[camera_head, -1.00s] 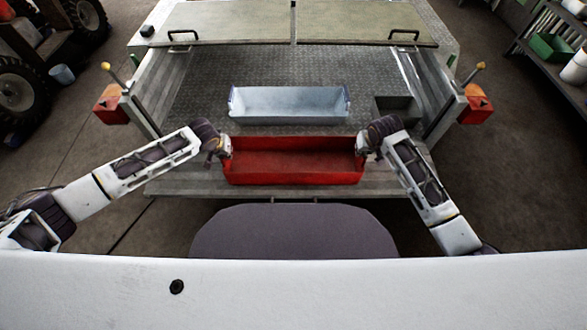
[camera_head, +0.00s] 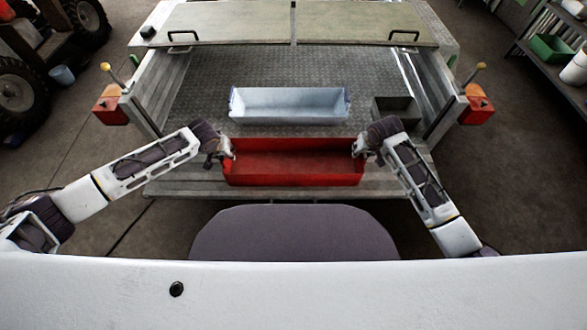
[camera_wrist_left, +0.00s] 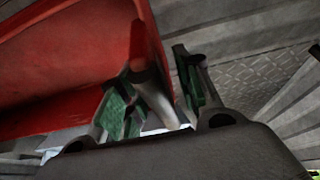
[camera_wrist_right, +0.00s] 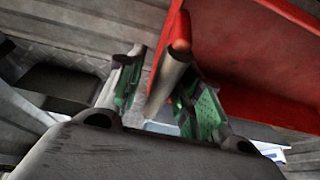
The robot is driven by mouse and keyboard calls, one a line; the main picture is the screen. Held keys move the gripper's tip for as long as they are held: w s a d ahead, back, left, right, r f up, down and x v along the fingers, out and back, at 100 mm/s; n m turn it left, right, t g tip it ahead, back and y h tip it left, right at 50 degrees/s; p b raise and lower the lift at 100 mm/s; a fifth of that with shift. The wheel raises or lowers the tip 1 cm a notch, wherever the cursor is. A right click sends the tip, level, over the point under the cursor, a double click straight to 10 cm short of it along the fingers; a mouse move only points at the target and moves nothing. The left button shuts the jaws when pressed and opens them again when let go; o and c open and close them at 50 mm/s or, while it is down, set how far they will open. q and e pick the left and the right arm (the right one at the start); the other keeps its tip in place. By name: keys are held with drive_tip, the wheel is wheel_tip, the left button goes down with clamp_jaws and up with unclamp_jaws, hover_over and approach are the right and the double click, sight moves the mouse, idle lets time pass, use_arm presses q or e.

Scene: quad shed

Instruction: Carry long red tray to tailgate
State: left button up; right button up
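The long red tray (camera_head: 293,178) lies crosswise at the near edge of the bed, over the tailgate (camera_head: 190,188). It looks level and empty; I cannot tell whether it fully rests there. My left gripper (camera_head: 229,150) is at its left end. In the left wrist view, my left gripper's fingers (camera_wrist_left: 155,98) stand apart on either side of the tray's end handle (camera_wrist_left: 151,88), with a gap. My right gripper (camera_head: 358,149) is at the right end. In the right wrist view, its fingers (camera_wrist_right: 160,95) also stand apart around the other handle (camera_wrist_right: 170,72).
A pale blue-grey tray (camera_head: 290,119) lies just beyond the red one. A small dark bin (camera_head: 397,110) stands to its right. Side walls with orange lamps (camera_head: 110,105) flank the bed. A shelf (camera_head: 545,65) stands at far right. The bed's far part is clear.

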use_arm(q)
drive_tip(key=shift+v, duration=5.8)
drive_tip(key=shift+f, duration=0.1)
use_arm(e)
drive_tip(key=shift+r, duration=0.15)
drive_tip(key=shift+v, duration=5.85)
drive_tip(key=shift+s+r, duration=0.1)
